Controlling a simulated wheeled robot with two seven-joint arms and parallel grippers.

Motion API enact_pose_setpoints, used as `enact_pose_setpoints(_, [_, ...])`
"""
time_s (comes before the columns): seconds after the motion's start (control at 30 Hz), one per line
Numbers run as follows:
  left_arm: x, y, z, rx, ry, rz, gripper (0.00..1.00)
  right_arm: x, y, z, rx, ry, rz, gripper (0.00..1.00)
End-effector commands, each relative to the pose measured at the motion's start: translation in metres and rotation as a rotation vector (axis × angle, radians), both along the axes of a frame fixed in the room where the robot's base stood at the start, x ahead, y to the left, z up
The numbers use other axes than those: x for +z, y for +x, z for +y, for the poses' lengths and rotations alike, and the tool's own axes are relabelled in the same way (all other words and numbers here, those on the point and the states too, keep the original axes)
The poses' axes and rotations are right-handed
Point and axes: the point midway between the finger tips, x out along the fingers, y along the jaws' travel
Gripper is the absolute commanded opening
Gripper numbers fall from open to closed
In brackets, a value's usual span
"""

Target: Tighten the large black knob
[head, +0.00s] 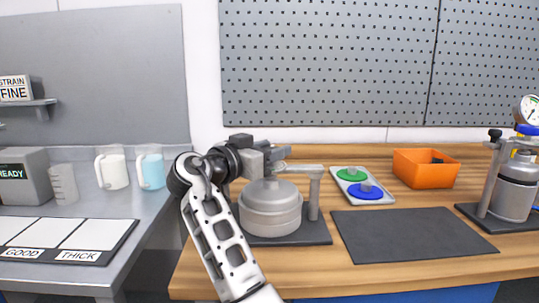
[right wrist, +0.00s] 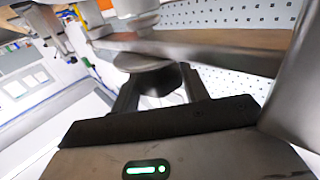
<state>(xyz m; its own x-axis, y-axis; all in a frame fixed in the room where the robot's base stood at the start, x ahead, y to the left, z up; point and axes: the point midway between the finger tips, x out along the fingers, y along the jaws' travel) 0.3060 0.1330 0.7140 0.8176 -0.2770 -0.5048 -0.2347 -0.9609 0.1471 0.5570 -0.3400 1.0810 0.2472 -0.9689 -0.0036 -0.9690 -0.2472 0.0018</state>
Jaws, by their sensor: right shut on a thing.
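My right gripper (head: 274,156) is at the top of the clamp stand over the grey lidded pot (head: 270,212). The large black knob (right wrist: 158,80) shows in the right wrist view between my two fingers, under a round grey disc. The fingers are shut on it. In the head view my gripper hides the knob. The clamp's metal bar (head: 300,168) runs from the post (head: 314,195) over the pot's lid. My left gripper is not in view.
A dark mat (head: 410,235) lies to the right, clear. Behind it are a tray (head: 380,197) with green and blue discs and an orange bin (head: 425,168). Another stand with a gauge (head: 528,110) is at far right. Jugs (head: 113,170) stand on the left bench.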

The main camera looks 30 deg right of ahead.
Motion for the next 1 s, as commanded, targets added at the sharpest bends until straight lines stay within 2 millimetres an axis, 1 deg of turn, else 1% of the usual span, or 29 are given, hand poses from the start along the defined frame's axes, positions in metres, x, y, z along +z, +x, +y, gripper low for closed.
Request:
enact_pose_setpoints(0.03, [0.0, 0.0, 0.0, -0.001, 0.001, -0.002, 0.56, 0.005, 0.0, 0.0, -0.002, -0.01, -0.007, 0.22])
enact_pose_setpoints(0.37, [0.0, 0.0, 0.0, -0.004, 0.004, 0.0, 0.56, 0.006, 0.0, -0.001, -0.002, -0.011, -0.009, 0.22])
enact_pose_setpoints(0.4, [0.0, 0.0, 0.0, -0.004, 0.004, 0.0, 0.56, 0.006, 0.0, -0.001, -0.002, -0.011, -0.009, 0.53])
enact_pose_setpoints(0.43, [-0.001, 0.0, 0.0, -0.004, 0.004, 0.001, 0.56, 0.006, 0.0, -0.001, -0.002, -0.01, -0.009, 0.61])
enact_pose_setpoints(0.47, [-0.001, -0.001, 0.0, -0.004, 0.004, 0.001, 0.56, 0.006, 0.0, 0.0, -0.002, -0.009, -0.009, 0.67])
enact_pose_setpoints(0.7, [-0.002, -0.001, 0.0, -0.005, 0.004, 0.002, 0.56, 0.003, 0.0, 0.0, -0.002, -0.005, -0.004, 0.67])
enact_pose_setpoints(0.8, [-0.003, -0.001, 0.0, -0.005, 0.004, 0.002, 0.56, 0.002, -0.001, 0.003, -0.001, -0.004, -0.003, 0.67])
enact_pose_setpoints(0.87, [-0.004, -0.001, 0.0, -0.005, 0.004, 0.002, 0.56, 0.001, -0.002, 0.008, 0.0, -0.004, -0.003, 0.67])
enact_pose_setpoints(0.97, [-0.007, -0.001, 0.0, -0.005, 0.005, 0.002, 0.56, 0.001, -0.005, 0.023, 0.001, -0.003, -0.004, 0.67])
enact_pose_setpoints(1.0, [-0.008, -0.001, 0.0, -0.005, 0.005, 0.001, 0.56, 0.001, -0.007, 0.031, 0.002, -0.003, -0.005, 0.67])
